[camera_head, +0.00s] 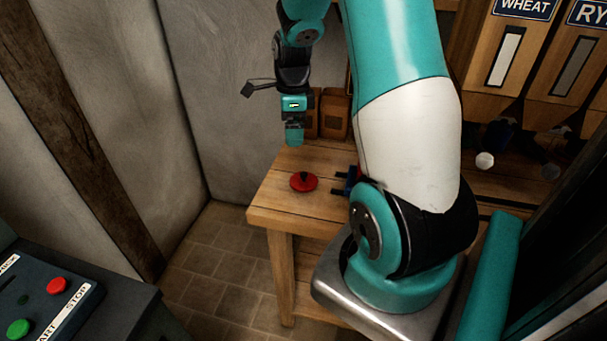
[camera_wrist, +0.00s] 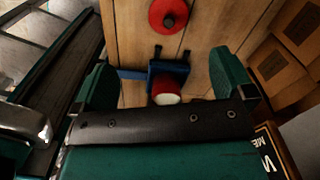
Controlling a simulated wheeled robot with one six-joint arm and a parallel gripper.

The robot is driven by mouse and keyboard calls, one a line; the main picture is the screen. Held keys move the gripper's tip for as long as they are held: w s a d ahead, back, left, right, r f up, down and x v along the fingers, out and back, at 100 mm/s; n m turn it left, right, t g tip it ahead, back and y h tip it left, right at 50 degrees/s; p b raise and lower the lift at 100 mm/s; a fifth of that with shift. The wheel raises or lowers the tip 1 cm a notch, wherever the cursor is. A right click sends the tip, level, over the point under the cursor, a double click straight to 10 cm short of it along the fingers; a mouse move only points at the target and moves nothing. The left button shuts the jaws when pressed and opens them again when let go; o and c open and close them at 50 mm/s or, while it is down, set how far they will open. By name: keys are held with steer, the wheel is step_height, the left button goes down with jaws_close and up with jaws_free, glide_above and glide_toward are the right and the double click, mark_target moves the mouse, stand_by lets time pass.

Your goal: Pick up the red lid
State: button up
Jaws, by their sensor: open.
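The red lid (camera_head: 312,185) is a flat round disc with a dark knob. It lies on the wooden table (camera_head: 277,214), near its left end. In the wrist view the lid (camera_wrist: 160,22) is at the top, cut by the frame edge and beyond the fingertips. My gripper (camera_head: 294,140) hangs above the table, apart from the lid. In the wrist view my gripper (camera_wrist: 162,64) is open, its green fingers wide apart with nothing gripped.
A blue device (camera_head: 351,180) with dark prongs stands right of the lid, partly hidden by my arm. In the wrist view, a red piece with a pale end (camera_wrist: 166,92) shows at it. Brown boxes (camera_head: 334,115) stand behind. A control panel (camera_head: 60,300) is at lower left.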

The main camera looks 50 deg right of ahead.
mark_target(302, 173)
steer(key=shift+m, duration=0.7)
steer(key=f, duration=0.4)
steer(key=d+f+p, duration=0.1)
steer(key=f, duration=0.3)
steer(key=f+p, duration=0.1)
steer(key=f, duration=0.3)
steer(key=shift+s+d+f, duration=0.2)
steer(key=shift+s+d, duration=0.05)
steer(key=shift+d, duration=0.05)
steer(key=shift+s+d+f+p, duration=0.15)
steer(key=shift+f+p, duration=0.45)
steer(key=shift+f, duration=0.8)
steer(key=shift+d+f+p, duration=0.25)
steer(key=shift+f+p, duration=0.35)
steer(key=shift+f, duration=0.75)
steer(key=c, duration=0.8)
